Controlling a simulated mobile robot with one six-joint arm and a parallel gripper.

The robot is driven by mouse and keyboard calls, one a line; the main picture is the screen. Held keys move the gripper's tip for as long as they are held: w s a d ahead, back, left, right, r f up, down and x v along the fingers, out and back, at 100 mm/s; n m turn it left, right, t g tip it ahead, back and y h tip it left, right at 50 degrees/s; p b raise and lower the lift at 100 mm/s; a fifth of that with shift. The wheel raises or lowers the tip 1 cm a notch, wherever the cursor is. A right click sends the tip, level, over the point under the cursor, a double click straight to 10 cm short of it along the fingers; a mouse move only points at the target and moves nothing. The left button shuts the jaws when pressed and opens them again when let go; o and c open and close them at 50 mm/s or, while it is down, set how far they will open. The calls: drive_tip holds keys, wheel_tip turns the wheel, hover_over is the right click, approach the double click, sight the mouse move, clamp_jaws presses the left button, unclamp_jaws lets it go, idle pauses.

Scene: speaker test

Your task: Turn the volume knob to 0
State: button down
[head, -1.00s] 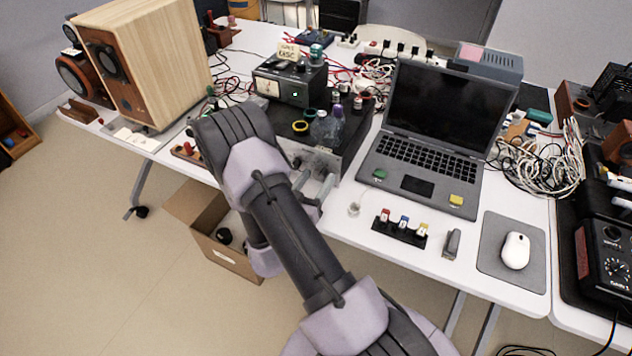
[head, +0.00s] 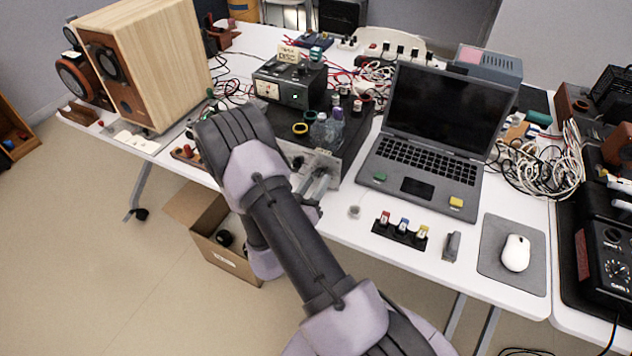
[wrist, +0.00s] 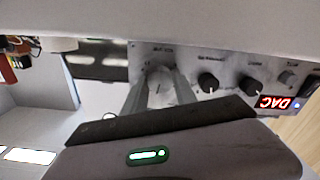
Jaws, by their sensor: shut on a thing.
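The amplifier (head: 325,163) has a grey front panel at the table's front edge. The knob's scale and pointer are too blurred to read. Two black knobs (wrist: 208,82) (wrist: 251,86) stand beside it, outside the fingers. A red lit DAC display (wrist: 275,102) is at the panel's right. In the head view my gripper (head: 318,178) reaches the panel, and my arm partly hides it.
Clear bottles (head: 326,130) and coloured rings stand on the amplifier. An open laptop (head: 430,145) is to its right, a large wooden speaker (head: 165,60) to its left. An open cardboard box (head: 210,235) sits on the floor below.

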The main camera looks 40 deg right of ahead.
drive_tip(key=n, duration=1.1)
drive_tip(key=shift+s+p, duration=0.1)
drive_tip(key=shift+p, duration=0.25)
drive_tip(key=n, duration=0.3)
drive_tip(key=shift+n+p, duration=0.3)
drive_tip(key=shift+p, duration=0.1)
drive_tip(key=n+p, duration=0.1)
drive_tip(key=n, duration=0.2)
drive_tip(key=shift+r+n, duration=0.1)
drive_tip(key=shift+n, duration=0.2)
drive_tip(key=n+p, duration=0.1)
drive_tip(key=n, duration=0.2)
drive_tip(key=shift+n, duration=0.3)
drive_tip(key=n+p, duration=0.1)
drive_tip(key=n, duration=0.2)
drive_tip(key=shift+n+p, duration=0.3)
drive_tip(key=shift+p, duration=0.1)
drive_tip(key=shift+n+p, duration=0.6)
drive_tip(key=shift+n, duration=1.3)
